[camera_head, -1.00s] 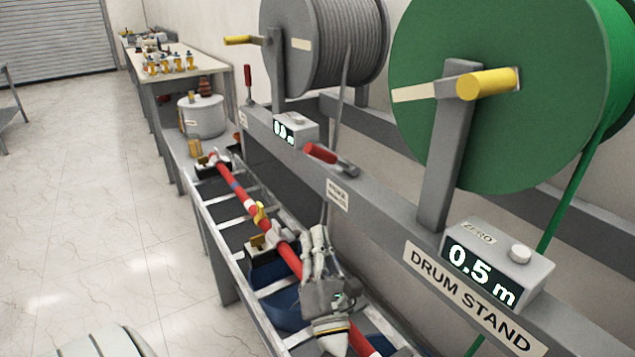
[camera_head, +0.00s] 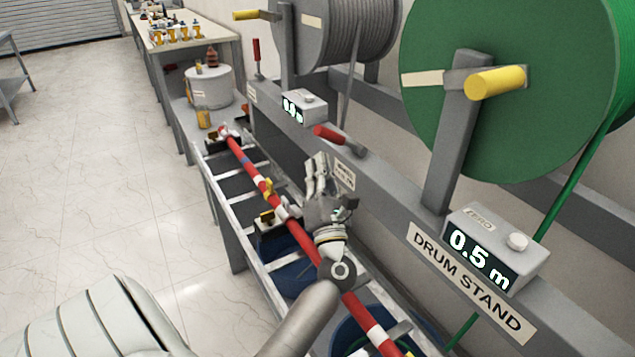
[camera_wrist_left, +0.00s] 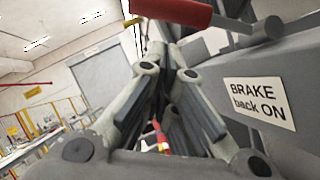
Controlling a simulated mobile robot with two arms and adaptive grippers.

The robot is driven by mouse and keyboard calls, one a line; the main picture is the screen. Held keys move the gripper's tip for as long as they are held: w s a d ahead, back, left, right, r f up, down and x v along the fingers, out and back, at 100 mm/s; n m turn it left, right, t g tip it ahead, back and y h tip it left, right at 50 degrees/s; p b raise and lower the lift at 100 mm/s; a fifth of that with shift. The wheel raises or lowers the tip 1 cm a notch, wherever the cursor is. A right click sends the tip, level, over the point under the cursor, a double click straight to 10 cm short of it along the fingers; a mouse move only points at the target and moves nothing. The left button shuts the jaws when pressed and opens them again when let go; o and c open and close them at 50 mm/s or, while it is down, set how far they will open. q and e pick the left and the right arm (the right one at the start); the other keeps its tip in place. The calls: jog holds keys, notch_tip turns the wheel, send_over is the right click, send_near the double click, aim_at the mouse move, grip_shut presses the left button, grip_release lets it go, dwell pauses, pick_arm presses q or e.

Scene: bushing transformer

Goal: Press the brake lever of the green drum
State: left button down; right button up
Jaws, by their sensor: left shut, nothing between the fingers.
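The green drum (camera_head: 520,90) with a yellow crank handle hangs on the grey stand at the right of the head view. A red-handled brake lever (camera_head: 335,136) lies tilted low on the stand beam, left of the green drum. In the wrist view its red handle (camera_wrist_left: 172,10) crosses the top, above a label (camera_wrist_left: 260,103) reading "BRAKE back ON". My left gripper (camera_head: 316,168) is shut and empty, fingers pointing up, just below and left of the lever in the head view. It appears apart from the lever. My right gripper is not in view.
A counter box (camera_head: 495,248) reading 0.5 m sits on the beam near the green drum. A grey drum (camera_head: 338,38) and an upright red lever (camera_head: 256,57) stand farther back. A red-and-white pole (camera_head: 262,185) lies along the rack under my arm. The floor at left is clear.

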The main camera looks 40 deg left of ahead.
aim_at(331, 133)
pick_arm(q)
jog(key=shift+w+r+p, duration=0.3)
jog(key=shift+w+r, duration=0.35)
jog(key=shift+r, duration=0.25)
jog(key=r+m+h+p, duration=0.1)
jog(key=m+p, duration=0.1)
jog(key=p, duration=0.2)
jog(key=w+r+m+t+h+p, duration=0.1)
jog(key=r+m+p, duration=0.1)
jog(key=p, duration=0.3)
jog(key=w+r+m+h+p, duration=0.1)
jog(key=r+m+p, duration=0.1)
jog(key=p, duration=0.2)
jog(key=shift+d+r+t+h, duration=0.25)
jog(key=shift+d+t+h, duration=0.05)
jog(key=shift+w+d+r+p, duration=0.25)
jog(key=shift+w+r, duration=0.2)
jog(key=shift+w, duration=0.2)
jog(key=shift+w+d+r+p, duration=0.15)
jog(key=shift+w+r+p, duration=0.15)
jog(key=shift+w+r, duration=0.3)
jog(key=shift+w+d+r+p, duration=0.25)
jog(key=shift+w+r, duration=0.1)
jog(key=shift+w, duration=0.35)
